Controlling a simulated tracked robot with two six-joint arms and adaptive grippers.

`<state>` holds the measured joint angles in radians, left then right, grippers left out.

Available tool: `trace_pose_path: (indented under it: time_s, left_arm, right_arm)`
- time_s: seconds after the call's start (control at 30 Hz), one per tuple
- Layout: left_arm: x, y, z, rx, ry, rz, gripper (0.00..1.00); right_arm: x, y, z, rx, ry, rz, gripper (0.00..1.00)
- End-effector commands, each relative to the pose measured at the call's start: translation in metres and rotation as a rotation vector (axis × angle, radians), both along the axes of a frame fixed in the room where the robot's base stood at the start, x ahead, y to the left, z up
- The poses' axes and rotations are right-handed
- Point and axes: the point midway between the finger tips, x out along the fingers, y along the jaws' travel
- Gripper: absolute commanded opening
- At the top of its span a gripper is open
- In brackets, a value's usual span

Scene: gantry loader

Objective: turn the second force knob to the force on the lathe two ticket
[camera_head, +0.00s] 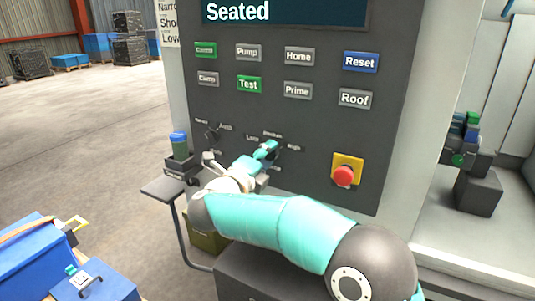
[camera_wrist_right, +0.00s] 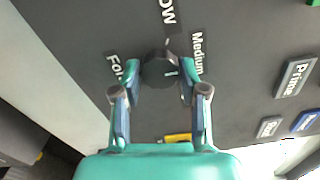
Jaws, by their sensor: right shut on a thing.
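The second force knob (camera_wrist_right: 160,70) is a dark round knob on the grey control panel, with a small light mark on its face. Labels "Low" and "Medium" (camera_wrist_right: 198,50) stand around it, with another partly covered label at its left. My right gripper (camera_head: 266,150) is at this knob in the head view; in the wrist view its two fingers (camera_wrist_right: 160,78) close on the knob's sides. The exact pointer setting is hard to tell. A white ticket (camera_head: 168,22) at the panel's left edge is cut off, showing "Narro", "Sho" and "Low". My left gripper is out of view.
The first knob (camera_head: 212,135) is left of my gripper. Buttons fill the panel above, under a "Seated" display (camera_head: 240,11). A red emergency button (camera_head: 343,175) is at the right.

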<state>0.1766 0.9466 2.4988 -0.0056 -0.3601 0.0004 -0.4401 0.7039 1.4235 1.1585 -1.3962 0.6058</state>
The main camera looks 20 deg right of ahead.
Motion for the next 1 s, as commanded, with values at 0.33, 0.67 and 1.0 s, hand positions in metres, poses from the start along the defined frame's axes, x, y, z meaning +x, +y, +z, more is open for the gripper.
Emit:
trace_pose_path:
  time_s: [0.33, 0.67, 1.0]
  left_arm:
    - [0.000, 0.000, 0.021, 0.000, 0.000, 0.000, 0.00]
    - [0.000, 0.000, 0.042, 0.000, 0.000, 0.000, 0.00]
    - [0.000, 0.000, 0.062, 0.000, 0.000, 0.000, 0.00]
  right_arm:
    - [0.001, 0.003, 0.000, -0.234, 0.239, 0.008, 0.08]
    - [0.001, 0.003, -0.001, -0.457, 0.461, 0.009, 0.08]
    - [0.001, 0.003, -0.003, -0.654, 0.660, 0.011, 0.08]
